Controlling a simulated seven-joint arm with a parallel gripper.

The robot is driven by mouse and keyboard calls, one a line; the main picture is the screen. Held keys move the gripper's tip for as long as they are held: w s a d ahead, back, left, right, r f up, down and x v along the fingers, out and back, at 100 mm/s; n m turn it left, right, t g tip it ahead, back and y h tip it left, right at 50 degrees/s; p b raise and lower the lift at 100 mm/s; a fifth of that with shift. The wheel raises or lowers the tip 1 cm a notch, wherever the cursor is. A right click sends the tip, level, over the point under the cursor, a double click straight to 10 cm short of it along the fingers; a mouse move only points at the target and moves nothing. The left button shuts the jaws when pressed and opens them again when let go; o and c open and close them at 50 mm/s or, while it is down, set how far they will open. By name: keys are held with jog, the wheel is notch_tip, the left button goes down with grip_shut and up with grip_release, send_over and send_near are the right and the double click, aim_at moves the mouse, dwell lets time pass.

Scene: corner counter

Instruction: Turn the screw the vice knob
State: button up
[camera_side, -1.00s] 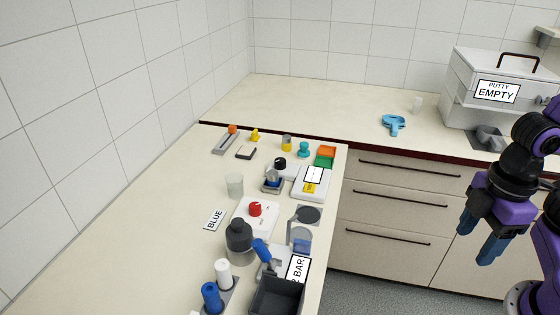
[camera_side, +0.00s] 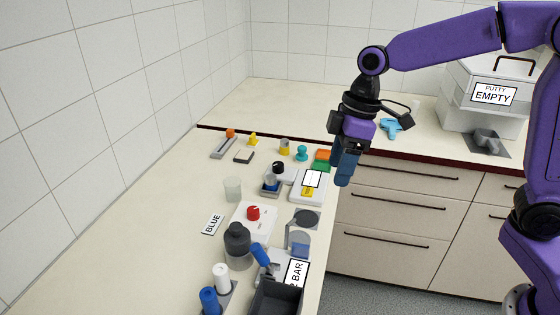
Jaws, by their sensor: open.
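My gripper (camera_side: 343,182) hangs pointing down near the counter's front edge, to the right of the small tools, with empty blue fingers, open. I cannot tell for sure which thing is the vice. A small grey-blue device with a black knob (camera_side: 278,168) stands on the counter left of my gripper. A white plate (camera_side: 263,228) with a red knob (camera_side: 253,212) lies nearer the camera. A blue-handled device (camera_side: 260,254) stands nearer still. My gripper appears to touch none of these.
A dark bottle (camera_side: 237,240), a clear cup (camera_side: 232,188) and a black tray (camera_side: 278,298) crowd the near counter. A light-blue tool (camera_side: 391,130) and a storage box (camera_side: 490,92) are on the far counter. The left counter (camera_side: 130,235) is mostly bare.

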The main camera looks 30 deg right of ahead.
jog(key=w+d+t, duration=0.1)
jog(key=w, duration=1.1)
jog(key=t+y, duration=0.1)
send_near(278, 164)
jog(key=x, duration=0.8)
jog(key=shift+w+f, duration=0.1)
jog(key=shift+f, duration=0.25)
jog(key=c, duration=1)
